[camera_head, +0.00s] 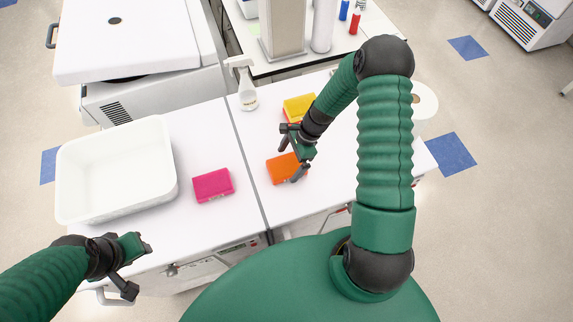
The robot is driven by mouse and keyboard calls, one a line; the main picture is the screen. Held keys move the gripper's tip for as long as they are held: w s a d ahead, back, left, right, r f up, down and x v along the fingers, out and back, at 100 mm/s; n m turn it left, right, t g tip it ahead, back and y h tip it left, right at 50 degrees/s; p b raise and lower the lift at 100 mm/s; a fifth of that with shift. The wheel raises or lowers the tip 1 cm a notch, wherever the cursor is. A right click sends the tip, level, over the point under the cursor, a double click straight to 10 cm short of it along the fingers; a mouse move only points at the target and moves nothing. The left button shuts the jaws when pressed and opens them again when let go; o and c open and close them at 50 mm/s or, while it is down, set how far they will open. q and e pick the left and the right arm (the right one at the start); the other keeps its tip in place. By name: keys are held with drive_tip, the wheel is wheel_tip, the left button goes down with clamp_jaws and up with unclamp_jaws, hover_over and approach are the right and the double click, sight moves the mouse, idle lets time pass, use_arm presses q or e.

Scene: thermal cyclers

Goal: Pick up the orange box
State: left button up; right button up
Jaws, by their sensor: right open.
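The orange box (281,169) lies on the right-hand white bench. My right gripper (290,162) is over it, with its fingers spread, one toward the box's upper side and one over its right part. I cannot tell whether the fingers touch the box. The gripper and its finger hide part of the box's right side. My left gripper (138,267) is at the lower left, near the bench's front edge, with its fingers apart and nothing between them.
A pink box (213,185) lies left of the orange box. A yellow box (299,106) sits behind my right gripper. A white tub (118,205) stands on the left bench. A large white machine (130,45) stands behind it. A seam runs between the benches.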

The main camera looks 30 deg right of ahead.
drive_tip(key=shift+x, duration=1.35)
drive_tip(key=shift+w+d, duration=0.1)
drive_tip(key=c, duration=1.5)
drive_tip(key=shift+r, duration=0.1)
